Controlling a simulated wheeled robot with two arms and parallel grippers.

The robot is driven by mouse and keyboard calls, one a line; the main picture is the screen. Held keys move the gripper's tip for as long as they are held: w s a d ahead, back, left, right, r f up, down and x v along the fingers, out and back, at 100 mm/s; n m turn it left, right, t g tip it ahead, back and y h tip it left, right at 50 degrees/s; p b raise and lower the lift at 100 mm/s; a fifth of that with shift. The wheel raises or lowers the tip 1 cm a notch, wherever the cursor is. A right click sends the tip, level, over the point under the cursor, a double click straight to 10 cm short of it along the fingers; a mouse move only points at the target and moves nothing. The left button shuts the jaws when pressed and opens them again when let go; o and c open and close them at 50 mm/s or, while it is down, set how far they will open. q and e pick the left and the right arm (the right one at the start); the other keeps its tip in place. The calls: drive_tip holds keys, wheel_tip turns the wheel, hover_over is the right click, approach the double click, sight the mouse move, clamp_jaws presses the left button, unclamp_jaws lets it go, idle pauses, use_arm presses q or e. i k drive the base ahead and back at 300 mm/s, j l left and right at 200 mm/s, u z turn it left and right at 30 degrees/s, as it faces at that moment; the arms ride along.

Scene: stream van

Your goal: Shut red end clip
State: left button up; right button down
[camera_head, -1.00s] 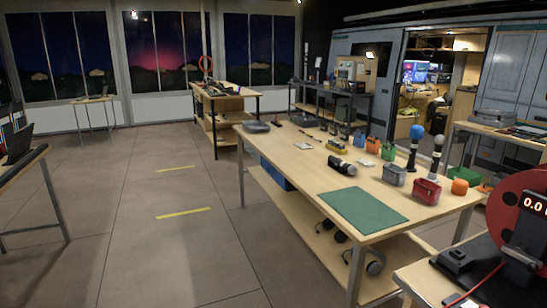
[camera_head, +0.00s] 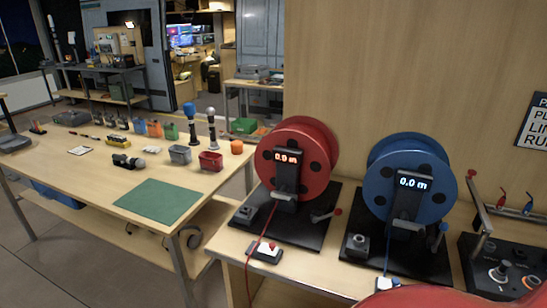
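A red cable reel (camera_head: 296,158) with a lit "0.0 m" display stands on a black base on the bench. Its red cable (camera_head: 258,243) runs down toward the bench's front edge. A small pale block with a red part on top (camera_head: 266,252), which may be the red end clip, sits at that edge beside the cable. It is too small to tell whether it is open or shut. Neither of my grippers is in view.
A blue reel (camera_head: 408,182) stands right of the red one, with a small pale block (camera_head: 388,285) and blue cable in front. A control box (camera_head: 500,265) is at far right. A work table with a green mat (camera_head: 160,201) is at left, with floor beyond it.

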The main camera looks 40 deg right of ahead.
sight(271, 250)
drive_tip(key=z, duration=1.35)
